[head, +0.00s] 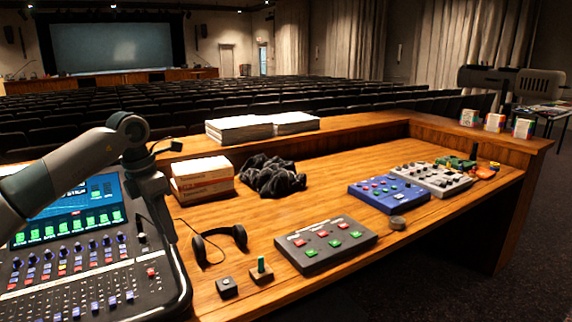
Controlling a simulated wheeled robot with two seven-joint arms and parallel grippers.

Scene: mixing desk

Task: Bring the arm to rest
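My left arm reaches in from the left over the mixing console (95,275). It bends at a grey joint, and a dark end part hangs down at the console's right edge. My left gripper (168,232) is at the low end of this dark part, near the console's right side. Its fingers cannot be made out, and I see nothing held in it. My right gripper is not in view.
Headphones (222,243), a grey button box (325,243), a small black button (227,287) and a green-topped switch (261,269) lie right of the console. Boxes (203,186) and a black cloth heap (272,176) stand behind. The desk's middle (325,190) is clear.

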